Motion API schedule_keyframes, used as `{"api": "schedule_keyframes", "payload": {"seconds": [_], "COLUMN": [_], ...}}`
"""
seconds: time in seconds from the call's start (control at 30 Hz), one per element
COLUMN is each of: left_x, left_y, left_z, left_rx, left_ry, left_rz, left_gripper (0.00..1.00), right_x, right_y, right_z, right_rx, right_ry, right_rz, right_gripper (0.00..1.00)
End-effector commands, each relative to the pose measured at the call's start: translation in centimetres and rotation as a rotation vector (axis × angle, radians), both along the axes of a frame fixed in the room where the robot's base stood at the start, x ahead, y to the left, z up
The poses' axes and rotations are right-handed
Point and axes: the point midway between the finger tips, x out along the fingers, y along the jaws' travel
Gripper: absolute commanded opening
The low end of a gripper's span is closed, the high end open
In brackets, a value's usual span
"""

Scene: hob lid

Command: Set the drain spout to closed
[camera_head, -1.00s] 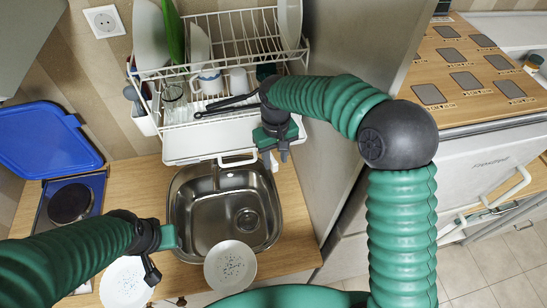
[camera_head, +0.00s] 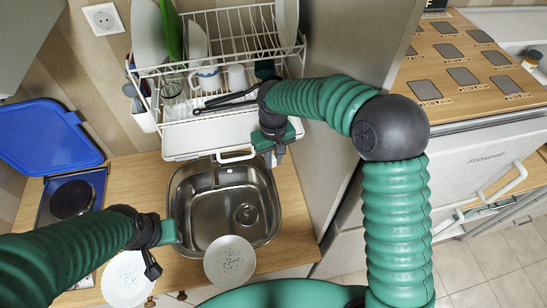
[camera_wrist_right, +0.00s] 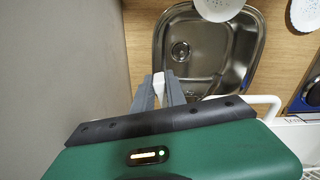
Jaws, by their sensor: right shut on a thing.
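The dish rack's white drip tray (camera_head: 205,138) projects over the back of the sink. A white loop-shaped bar (camera_head: 236,155) is at its front edge, and it also shows in the right wrist view (camera_wrist_right: 262,99). My right gripper (camera_head: 277,158) is at the tray's front right corner, pointing down. In the right wrist view its fingers (camera_wrist_right: 159,90) are shut on a small white piece (camera_wrist_right: 159,80), apparently the drain spout. The spout's far end is hidden. My left gripper (camera_head: 151,265) hangs over the counter left of the sink; its finger opening is unclear.
The steel sink (camera_head: 183,215) lies below the tray. A speckled plate (camera_head: 229,262) overlaps its front edge, and another plate (camera_head: 125,278) is at left. A dish rack (camera_head: 235,45) holds dishes and a black-handled pan (camera_head: 222,100). A grey panel stands close on the right.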

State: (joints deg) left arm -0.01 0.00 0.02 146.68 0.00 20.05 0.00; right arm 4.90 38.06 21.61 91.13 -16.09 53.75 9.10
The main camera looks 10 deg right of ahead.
Motion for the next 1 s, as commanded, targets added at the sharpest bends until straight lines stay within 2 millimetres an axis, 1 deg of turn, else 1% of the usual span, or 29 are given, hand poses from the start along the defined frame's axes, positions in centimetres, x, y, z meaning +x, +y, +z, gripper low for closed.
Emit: {"api": "schedule_keyframes", "payload": {"seconds": [0.07, 0.13, 0.3, 0.4, 0.67, 0.7, 0.8, 0.83, 1.0], "left_x": [0.0, 0.0, 0.0, 0.0, 0.0, 0.0, 0.0, 0.0, 0.0], "left_y": [0.0, 0.0, 0.0, 0.0, 0.0, 0.0, 0.0, 0.0, 0.0], "left_z": [0.0, 0.2, 0.7, 0.8, 0.7, 0.7, 0.7, 0.7, 0.7], "left_rx": [0.0, 0.0, 0.0, 0.0, 0.0, 0.0, 0.0, 0.0, 0.0], "left_ry": [0.0, 0.0, 0.0, 0.0, 0.0, 0.0, 0.0, 0.0, 0.0], "left_rz": [0.0, 0.0, 0.0, 0.0, 0.0, 0.0, 0.0, 0.0, 0.0], "left_gripper": [0.36, 0.36, 0.36, 0.36, 0.36, 0.36, 0.36, 0.36, 0.36], "right_x": [0.0, 0.1, 0.5, 0.6, 0.6, 0.6, 0.6, 0.6, 0.6], "right_y": [-0.3, -0.6, -1.4, -1.6, -1.6, -1.6, -1.6, -1.6, -1.5], "right_z": [0.0, 0.0, 0.1, 0.0, 0.0, 0.0, 0.0, 0.0, 0.0], "right_rx": [-0.006, -0.006, -0.006, -0.005, -0.003, -0.004, -0.004, -0.004, -0.004], "right_ry": [0.003, 0.003, 0.002, 0.0, 0.0, -0.001, -0.001, -0.001, -0.001], "right_rz": [0.002, 0.04, 0.208, 0.263, 0.269, 0.269, 0.269, 0.268, 0.268], "right_gripper": [0.0, 0.0, 0.0, 0.0, 0.0, 0.21, 0.35, 0.38, 0.38]}}
